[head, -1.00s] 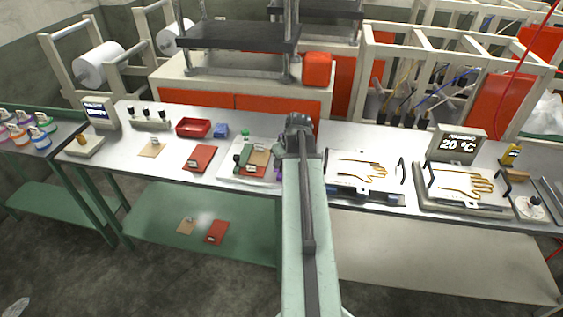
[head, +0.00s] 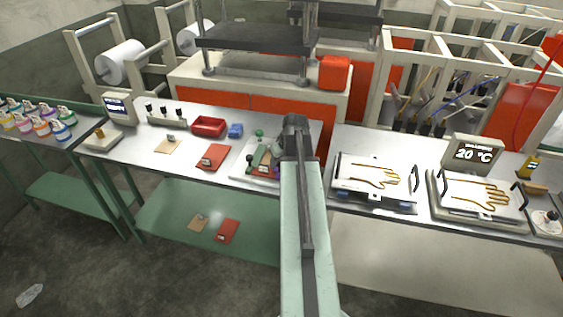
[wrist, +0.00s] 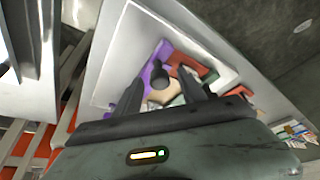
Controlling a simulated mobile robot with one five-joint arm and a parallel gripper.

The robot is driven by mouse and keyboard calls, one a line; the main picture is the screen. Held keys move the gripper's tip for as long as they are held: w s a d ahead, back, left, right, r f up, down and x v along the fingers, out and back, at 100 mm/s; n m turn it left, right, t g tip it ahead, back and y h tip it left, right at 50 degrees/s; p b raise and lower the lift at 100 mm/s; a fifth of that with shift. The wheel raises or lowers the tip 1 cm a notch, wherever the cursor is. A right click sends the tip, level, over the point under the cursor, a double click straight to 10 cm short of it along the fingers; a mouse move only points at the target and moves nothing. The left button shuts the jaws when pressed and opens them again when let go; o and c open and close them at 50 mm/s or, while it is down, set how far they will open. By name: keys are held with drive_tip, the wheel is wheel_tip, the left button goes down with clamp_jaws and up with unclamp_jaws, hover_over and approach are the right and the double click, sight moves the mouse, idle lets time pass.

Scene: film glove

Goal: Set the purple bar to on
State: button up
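The purple bar (wrist: 152,66) shows in the wrist view, on a pale board (wrist: 122,55) with red, green and tan pieces. A dark round knob (wrist: 160,77) is beside the bar. My gripper (wrist: 161,80) has its two dark fingers apart over this board, with the knob seen between them. I cannot tell whether the fingers touch anything. In the head view the board (head: 240,172) lies on the bench just left of my arm, which hides its right part.
A red tray (head: 208,126) and a blue block (head: 236,130) stand behind and left of the board.

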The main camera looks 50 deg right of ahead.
drive_tip(key=shift+s, duration=0.1)
drive_tip(key=d+p+v, duration=0.1)
drive_tip(key=p+v, duration=0.6)
drive_tip(key=shift+a+r, duration=0.4)
drive_tip(key=shift+a, duration=0.05)
drive_tip(key=shift+s, duration=0.1)
